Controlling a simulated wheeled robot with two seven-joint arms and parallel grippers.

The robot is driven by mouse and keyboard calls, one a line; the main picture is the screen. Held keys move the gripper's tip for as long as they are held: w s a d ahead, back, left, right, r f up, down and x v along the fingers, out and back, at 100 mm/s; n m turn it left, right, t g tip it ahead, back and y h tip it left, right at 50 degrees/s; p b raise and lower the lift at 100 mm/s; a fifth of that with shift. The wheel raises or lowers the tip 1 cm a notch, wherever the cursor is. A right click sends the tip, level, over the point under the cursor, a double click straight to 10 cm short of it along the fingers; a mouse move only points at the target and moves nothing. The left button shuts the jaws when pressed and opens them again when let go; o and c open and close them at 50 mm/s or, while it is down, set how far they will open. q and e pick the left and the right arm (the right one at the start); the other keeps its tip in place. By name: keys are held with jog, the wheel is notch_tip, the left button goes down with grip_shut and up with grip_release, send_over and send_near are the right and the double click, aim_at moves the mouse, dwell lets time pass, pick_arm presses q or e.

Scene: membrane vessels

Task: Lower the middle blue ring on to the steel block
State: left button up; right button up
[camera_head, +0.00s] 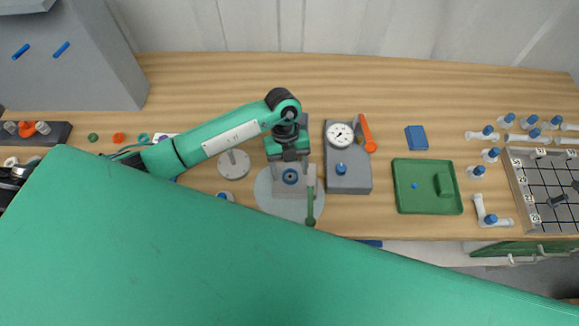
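My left gripper (289,163) points down over the steel block (308,189), near the middle of the table. My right gripper is not in view.
A grey gauge box (347,181) with a dial and orange lever stands close right. My large green arm link hides the front of the table.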

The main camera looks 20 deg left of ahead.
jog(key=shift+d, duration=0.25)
pick_arm(q)
jog(key=shift+w+r, duration=0.15)
jog(key=shift+r, duration=0.1)
jog(key=b+v, duration=0.4)
jog(key=v, duration=0.9)
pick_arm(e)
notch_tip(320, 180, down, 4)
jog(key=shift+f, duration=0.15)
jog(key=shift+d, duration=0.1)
